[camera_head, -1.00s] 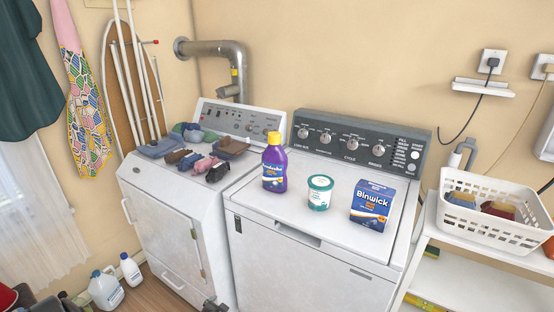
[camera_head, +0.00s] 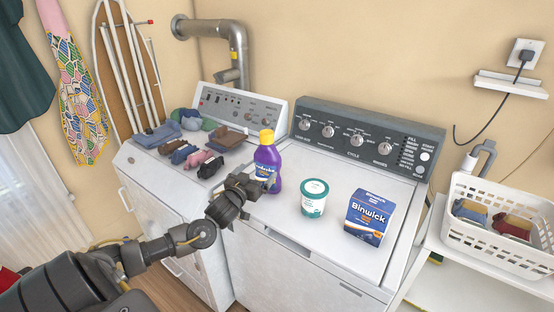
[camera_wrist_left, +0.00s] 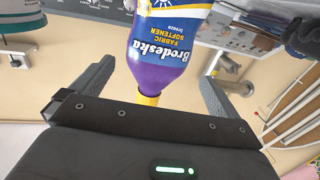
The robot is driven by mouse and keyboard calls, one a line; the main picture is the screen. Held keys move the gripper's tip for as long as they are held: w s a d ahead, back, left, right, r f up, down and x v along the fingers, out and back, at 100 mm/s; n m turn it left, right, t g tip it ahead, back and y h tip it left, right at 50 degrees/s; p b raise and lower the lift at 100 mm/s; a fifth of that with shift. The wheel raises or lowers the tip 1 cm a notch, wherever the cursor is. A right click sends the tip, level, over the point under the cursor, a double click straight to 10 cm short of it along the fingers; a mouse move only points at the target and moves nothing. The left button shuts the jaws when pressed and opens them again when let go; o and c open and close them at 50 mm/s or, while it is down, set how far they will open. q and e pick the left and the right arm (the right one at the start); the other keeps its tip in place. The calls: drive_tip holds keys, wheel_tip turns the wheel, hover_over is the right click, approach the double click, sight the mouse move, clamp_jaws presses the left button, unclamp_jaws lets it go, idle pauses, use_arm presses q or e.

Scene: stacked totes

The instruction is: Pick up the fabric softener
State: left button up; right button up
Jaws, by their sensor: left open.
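The fabric softener is a purple bottle (camera_head: 267,163) with a yellow cap. It stands upright on the left part of the washer top in the head view. My left gripper (camera_head: 256,184) is just in front of the bottle and hides part of its lower body. In the left wrist view, the bottle (camera_wrist_left: 170,50) appears upside down with its label showing, and it lies between the two spread fingers of my left gripper (camera_wrist_left: 157,85). The gripper is open, with a gap visible on both sides of the bottle. My right gripper is not in view.
A white-and-teal tub (camera_head: 314,198) and a blue Binwick box (camera_head: 370,217) stand right of the bottle on the washer (camera_head: 290,222). Folded clothes and socks (camera_head: 190,148) lie on the dryer at left. A white basket (camera_head: 500,238) stands on a shelf at right.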

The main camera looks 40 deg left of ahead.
sight(263, 163)
use_arm(q)
drive_tip(key=shift+w+r, duration=0.1)
drive_tip(key=shift+r, duration=0.15)
drive_tip(key=x, duration=0.1)
drive_tip(key=p+x, duration=0.1)
drive_tip(key=x, duration=0.1)
drive_tip(key=shift+r, duration=0.25)
drive_tip(key=shift+f+x, duration=0.2)
drive_tip(key=shift+x, duration=0.85)
drive_tip(key=shift+w, duration=0.1)
drive_tip(key=shift+w+a+r+p, duration=0.1)
drive_tip(key=shift+r+p, duration=0.05)
drive_tip(key=shift+p, duration=0.25)
drive_tip(key=p+x, duration=0.1)
drive_tip(key=x, duration=0.3)
drive_tip(key=shift+w+p, duration=0.15)
drive_tip(key=shift+p, duration=0.25)
drive_tip(key=shift+w, duration=0.3)
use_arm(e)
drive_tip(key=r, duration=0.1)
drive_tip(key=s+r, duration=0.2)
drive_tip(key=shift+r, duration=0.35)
